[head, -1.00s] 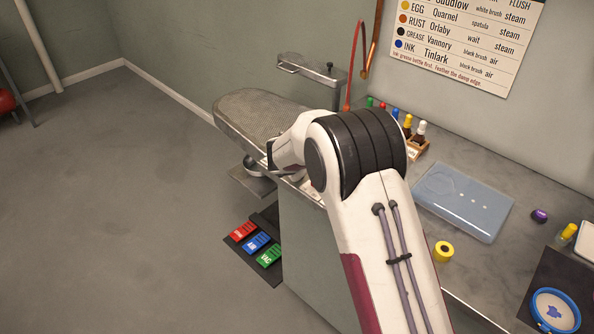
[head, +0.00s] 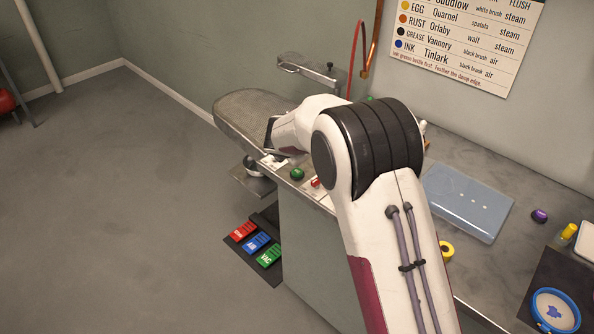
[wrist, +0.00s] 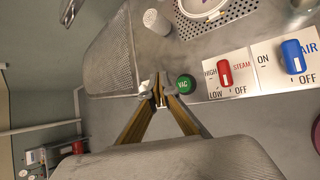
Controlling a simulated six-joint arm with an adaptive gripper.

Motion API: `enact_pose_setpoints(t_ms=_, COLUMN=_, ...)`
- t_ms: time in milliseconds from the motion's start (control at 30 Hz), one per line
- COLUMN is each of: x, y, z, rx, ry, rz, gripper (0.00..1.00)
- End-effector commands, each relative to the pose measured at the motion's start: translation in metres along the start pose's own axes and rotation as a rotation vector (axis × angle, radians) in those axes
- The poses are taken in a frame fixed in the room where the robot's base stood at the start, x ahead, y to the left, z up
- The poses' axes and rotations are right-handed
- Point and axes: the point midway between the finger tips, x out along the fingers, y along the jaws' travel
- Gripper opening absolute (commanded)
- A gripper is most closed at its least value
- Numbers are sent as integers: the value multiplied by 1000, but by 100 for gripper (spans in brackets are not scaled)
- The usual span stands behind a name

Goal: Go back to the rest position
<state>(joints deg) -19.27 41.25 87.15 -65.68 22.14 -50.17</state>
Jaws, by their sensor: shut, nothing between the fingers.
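My gripper (wrist: 160,93) shows in the wrist view with its fingertips together and nothing between them. Its tips appear just left of the green VAC button (wrist: 186,84), close to the edge of the metal counter; I cannot tell whether they touch anything. In the head view my arm reaches over the counter (head: 480,158) and bends down at the perforated pressing board (head: 250,110). The fingers are hidden there behind my arm. The green button (head: 297,174) shows just below my wrist in the head view.
The red STEAM switch (wrist: 224,70) and blue AIR switch (wrist: 293,56) sit right of the fingertips. A clear blue tray (head: 468,203), yellow roll (head: 446,251) and blue hoop (head: 556,310) are on the counter at right. Coloured pedals (head: 256,242) lie on the floor. The floor at left is open.

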Motion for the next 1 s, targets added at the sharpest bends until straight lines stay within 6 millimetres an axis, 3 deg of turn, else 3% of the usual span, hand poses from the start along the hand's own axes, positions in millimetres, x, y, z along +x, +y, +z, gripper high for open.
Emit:
enact_pose_setpoints(t_ms=367, x=0, y=0, z=0, rx=2, ry=0, rz=0, gripper=0)
enact_pose_setpoints(t_ms=567, x=-12, y=-2, z=12, rx=46, ry=-8, rz=-6, gripper=0)
enact_pose_setpoints(t_ms=767, x=-42, y=-12, z=38, rx=175, ry=-28, rz=-28, gripper=0)
enact_pose_setpoints(t_ms=1000, x=-92, y=-34, z=75, rx=387, ry=-54, rz=-62, gripper=0)
